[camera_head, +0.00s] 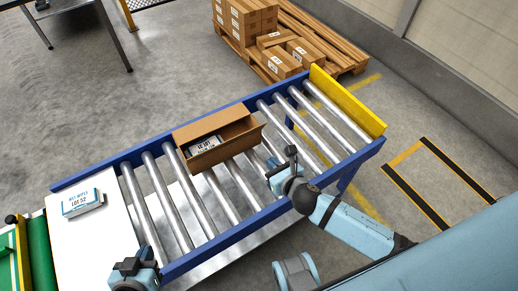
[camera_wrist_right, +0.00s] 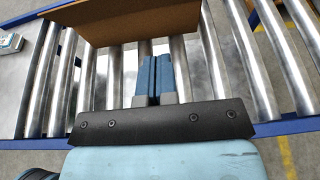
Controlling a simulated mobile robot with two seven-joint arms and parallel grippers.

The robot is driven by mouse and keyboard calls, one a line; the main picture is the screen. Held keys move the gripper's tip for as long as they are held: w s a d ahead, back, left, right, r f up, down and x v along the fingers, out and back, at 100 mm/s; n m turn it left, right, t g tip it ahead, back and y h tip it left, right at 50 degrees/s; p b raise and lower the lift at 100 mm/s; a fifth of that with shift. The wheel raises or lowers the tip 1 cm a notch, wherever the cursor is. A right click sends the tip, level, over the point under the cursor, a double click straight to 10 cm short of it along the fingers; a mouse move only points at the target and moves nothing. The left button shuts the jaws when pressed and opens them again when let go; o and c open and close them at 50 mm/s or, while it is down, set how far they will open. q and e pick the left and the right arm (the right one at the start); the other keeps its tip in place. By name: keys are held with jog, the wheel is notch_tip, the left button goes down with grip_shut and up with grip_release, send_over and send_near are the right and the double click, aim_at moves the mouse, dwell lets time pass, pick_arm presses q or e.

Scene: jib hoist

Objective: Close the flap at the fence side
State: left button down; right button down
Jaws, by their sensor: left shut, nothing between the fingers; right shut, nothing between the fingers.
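An open brown carton (camera_head: 190,160) sits on the conveyor rollers with a white labelled packet (camera_head: 205,144) inside. Its near long flap (camera_head: 226,147) leans outward toward my right arm; a brown panel (camera_wrist_right: 130,18) of the carton fills the top of the right wrist view. A far panel (camera_head: 208,119) rises along the far blue rail. I cannot tell which side is called the fence side. My right gripper (camera_head: 272,164) is shut and empty, right of the carton; its blue fingers (camera_wrist_right: 154,80) point toward the panel, apparently apart from it. My left gripper (camera_head: 126,266) is shut and empty at the lower left.
Blue rails (camera_head: 225,237) edge the conveyor, with a yellow end plate (camera_head: 348,103) at its right end. A white table (camera_head: 95,245) at left holds a labelled packet (camera_head: 82,202). Stacked cartons on a pallet (camera_head: 345,57) stand behind. Bare rollers (camera_head: 315,130) lie right of the carton.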

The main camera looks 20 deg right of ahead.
aim_at(246, 133)
jog(key=x, duration=0.4)
jog(key=r+b+x, duration=0.1)
jog(key=x, duration=0.3)
jog(key=r+b+x, duration=0.1)
jog(key=x, duration=0.3)
jog(key=shift+w+a+r, duration=0.1)
jog(key=shift+w+r, duration=0.1)
jog(key=shift+w, duration=0.3)
pick_arm(q)
jog(key=shift+w+d, duration=0.15)
jog(key=shift+d, duration=0.1)
pick_arm(e)
jog(key=shift+w, duration=0.1)
pick_arm(q)
jog(key=shift+f, duration=0.1)
pick_arm(e)
jog(key=shift+w+r+g+p, duration=0.1)
jog(key=shift+r+g+p, duration=0.25)
jog(key=shift+p, duration=0.8)
pick_arm(q)
jog(key=shift+s+a+r+p, duration=0.2)
jog(key=shift+a+p, duration=0.15)
jog(key=shift+p, duration=0.1)
pick_arm(e)
jog(key=shift+w, duration=0.1)
